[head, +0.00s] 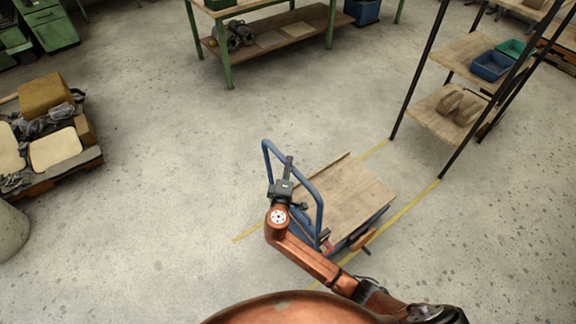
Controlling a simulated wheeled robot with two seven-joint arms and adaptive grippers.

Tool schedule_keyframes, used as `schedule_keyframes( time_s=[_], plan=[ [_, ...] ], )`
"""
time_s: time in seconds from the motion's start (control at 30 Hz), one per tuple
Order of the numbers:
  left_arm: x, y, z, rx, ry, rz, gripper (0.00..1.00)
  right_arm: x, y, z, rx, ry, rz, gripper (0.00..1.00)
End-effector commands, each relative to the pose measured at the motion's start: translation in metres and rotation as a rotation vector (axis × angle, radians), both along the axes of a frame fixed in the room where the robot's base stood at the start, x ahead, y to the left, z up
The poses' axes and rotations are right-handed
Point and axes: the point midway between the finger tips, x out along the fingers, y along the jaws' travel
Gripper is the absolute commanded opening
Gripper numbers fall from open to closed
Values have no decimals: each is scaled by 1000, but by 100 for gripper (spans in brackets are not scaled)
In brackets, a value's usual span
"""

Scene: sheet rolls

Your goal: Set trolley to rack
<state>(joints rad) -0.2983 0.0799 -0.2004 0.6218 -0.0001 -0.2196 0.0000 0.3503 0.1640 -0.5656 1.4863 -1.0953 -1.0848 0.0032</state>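The trolley (347,197) has a flat wooden deck, a blue frame and a blue tube handle (318,206) at its near left end. It stands between two yellow floor lines, and its deck looks empty. The rack (462,60), with black posts and wooden shelves, stands at upper right, apart from the trolley. My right gripper (288,168) is at the top bar of the handle and overlaps it in the picture. Its fingers are too small to tell whether they are closed around the bar. My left gripper is not in view.
Yellow lines (410,205) run across the floor towards the rack, with clear floor between trolley and rack. The rack holds blue (491,66) and green bins. A loaded pallet (62,180) lies at left. A green workbench (275,30) stands at the back.

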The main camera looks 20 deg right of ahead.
Motion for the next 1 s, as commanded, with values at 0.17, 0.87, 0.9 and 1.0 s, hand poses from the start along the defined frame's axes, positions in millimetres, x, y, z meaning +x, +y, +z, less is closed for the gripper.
schedule_keyframes(
  time_s=[0.17, 0.87, 0.9, 1.0],
  plan=[
    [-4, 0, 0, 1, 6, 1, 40, 0, 0, 0, 0, 0, 0, 5],
    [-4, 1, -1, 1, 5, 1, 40, 4, -10, -1, -1, 1, -1, 0],
    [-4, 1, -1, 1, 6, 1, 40, 6, -15, -1, -1, 1, -1, 0],
    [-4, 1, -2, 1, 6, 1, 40, 13, -32, 0, -5, 0, -1, 0]
  ],
)
